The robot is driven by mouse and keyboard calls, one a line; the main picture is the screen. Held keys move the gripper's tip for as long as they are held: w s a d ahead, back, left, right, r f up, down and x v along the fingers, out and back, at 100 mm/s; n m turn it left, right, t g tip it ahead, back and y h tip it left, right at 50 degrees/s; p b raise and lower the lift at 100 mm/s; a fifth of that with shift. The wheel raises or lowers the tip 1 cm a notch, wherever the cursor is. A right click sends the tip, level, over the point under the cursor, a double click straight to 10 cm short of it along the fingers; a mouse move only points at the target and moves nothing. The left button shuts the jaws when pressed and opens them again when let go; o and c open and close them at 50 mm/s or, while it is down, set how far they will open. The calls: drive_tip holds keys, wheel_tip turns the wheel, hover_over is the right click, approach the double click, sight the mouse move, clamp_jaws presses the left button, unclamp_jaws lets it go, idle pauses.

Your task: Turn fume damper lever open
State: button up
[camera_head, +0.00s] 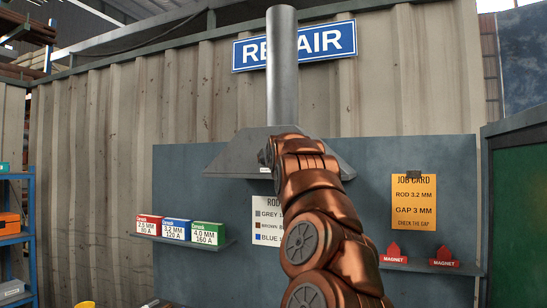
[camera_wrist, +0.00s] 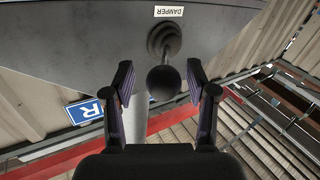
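The fume damper lever shows in the wrist view as a dark ball knob (camera_wrist: 163,82) on a short stem with a round collar (camera_wrist: 164,38), below a white DAMPER label (camera_wrist: 169,11) on the grey hood. My gripper (camera_wrist: 165,84) is open, with one finger on each side of the knob and a visible gap to both. I cannot tell whether the knob is level with the fingertips in depth. In the head view, my copper arm reaches up to the grey hood (camera_head: 238,153) and hides the lever.
A grey duct (camera_head: 283,70) rises from the hood past a blue REPAIR sign (camera_head: 336,42). Several rod boxes (camera_head: 176,229) stand on a shelf to the left. A job card (camera_head: 414,205) and red magnets (camera_head: 393,252) are at the right. A green panel (camera_head: 520,210) stands far right.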

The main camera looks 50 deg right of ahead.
drive_tip(key=shift+a, duration=0.1)
drive_tip(key=shift+s+a+r, duration=0.15)
drive_tip(key=shift+s+a, duration=0.15)
drive_tip(key=shift+s, duration=0.05)
drive_tip(key=v, duration=1.1)
drive_tip(key=shift+w+f, duration=0.1)
drive_tip(key=shift+f, duration=0.1)
idle(0.6)
